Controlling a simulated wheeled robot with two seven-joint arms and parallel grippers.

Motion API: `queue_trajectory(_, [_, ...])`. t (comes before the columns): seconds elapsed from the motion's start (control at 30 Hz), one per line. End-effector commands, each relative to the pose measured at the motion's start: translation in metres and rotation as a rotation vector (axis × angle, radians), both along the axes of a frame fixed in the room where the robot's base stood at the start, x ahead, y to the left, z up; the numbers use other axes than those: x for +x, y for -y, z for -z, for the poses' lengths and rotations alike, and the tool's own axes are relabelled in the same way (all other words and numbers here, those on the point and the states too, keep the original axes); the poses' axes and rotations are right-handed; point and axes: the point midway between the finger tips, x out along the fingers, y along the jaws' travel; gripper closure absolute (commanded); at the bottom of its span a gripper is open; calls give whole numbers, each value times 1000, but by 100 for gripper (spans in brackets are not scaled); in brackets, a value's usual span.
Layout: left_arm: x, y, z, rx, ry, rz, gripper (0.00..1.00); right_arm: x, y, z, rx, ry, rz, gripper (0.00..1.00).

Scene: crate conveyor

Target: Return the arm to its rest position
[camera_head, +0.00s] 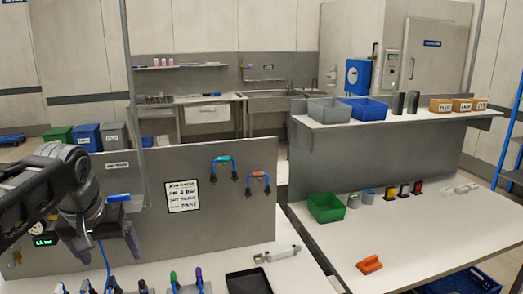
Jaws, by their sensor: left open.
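My left arm comes in from the left edge. My left gripper (108,246) hangs fingers down in front of the grey panel (230,213) at the left, above the near white bench. Its two dark fingers are apart, and I see nothing between them. The bench surface right below it is partly hidden by the gripper and cut by the lower frame edge. My right gripper is not in view.
Several upright tools (185,283) and a black tray (248,282) lie close below. The right bench (430,232) holds a green bin (326,208) and an orange object (369,265). The right bench's middle is mostly clear.

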Motion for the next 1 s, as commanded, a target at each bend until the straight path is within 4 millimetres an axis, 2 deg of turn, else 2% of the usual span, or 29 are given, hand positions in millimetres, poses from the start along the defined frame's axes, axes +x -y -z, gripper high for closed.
queue_trajectory(0.17, [20,22,47,-25,-25,59,15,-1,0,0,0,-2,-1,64])
queue_trajectory(0.33, [39,54,112,-66,-53,130,15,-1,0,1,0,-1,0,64])
queue_trajectory(0.47, [45,92,189,-126,-88,193,15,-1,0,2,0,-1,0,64])
queue_trajectory(0.5, [43,105,217,-150,-101,212,15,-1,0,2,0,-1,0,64])
queue_trajectory(0.57, [36,127,260,-188,-120,235,15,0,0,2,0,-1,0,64])
queue_trajectory(0.6, [29,140,286,-212,-131,248,15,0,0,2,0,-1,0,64])
queue_trajectory(0.67, [16,159,323,-249,-147,258,15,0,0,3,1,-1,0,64])
queue_trajectory(0.7, [4,171,348,-271,-160,264,15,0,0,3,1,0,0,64])
queue_trajectory(0.77, [-17,189,383,-306,-178,265,15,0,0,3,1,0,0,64])
queue_trajectory(0.8, [-34,200,406,-327,-191,264,15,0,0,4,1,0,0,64])
queue_trajectory(0.87, [-64,217,439,-358,-213,255,15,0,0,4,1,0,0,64])
queue_trajectory(0.9, [-86,226,458,-375,-227,249,15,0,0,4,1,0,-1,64])
queue_trajectory(1.0, [-139,245,495,-403,-260,223,15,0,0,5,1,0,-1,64])
